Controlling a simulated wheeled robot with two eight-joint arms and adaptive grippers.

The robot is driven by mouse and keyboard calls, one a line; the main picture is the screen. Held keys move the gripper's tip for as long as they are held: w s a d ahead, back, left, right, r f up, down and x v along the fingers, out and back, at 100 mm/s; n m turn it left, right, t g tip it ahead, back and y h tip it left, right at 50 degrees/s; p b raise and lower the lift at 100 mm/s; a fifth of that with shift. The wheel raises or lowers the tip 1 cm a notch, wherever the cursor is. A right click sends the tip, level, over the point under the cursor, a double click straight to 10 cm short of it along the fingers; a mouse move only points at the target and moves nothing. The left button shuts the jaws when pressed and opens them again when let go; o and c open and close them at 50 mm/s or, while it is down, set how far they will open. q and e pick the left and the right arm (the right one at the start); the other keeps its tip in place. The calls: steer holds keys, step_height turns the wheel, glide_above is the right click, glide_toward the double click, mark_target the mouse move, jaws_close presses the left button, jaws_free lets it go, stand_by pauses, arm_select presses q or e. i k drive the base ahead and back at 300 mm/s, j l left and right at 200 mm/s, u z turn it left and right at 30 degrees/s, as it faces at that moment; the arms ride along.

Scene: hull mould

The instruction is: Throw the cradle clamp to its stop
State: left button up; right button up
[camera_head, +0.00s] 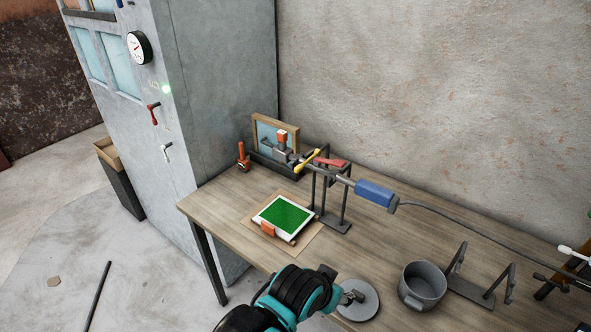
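A metal cradle stand (330,205) stands on the wooden table and holds a tool with a blue grip (375,193). A red lever-like piece (329,162) lies across the top of the stand, and a yellow piece (307,160) sits just left of it. I cannot tell for sure which is the clamp. My teal and black arm, seemingly the left, comes in at the bottom; its gripper end (325,284) is over the front table edge, in front of and well apart from the stand. Its fingers are not clear. My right gripper is not in view.
A green panel in a white frame (284,215) lies left of the stand. A grey round plate (362,304), a pot (422,286) and an empty metal rack (474,289) are at the front right. A cable (450,217) runs right. A grey cabinet (225,100) stands left.

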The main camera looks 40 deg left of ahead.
mark_target(316, 153)
steer(key=u, duration=1)
steer(key=i+j+u, duration=0.2)
steer(key=k+l, duration=0.1)
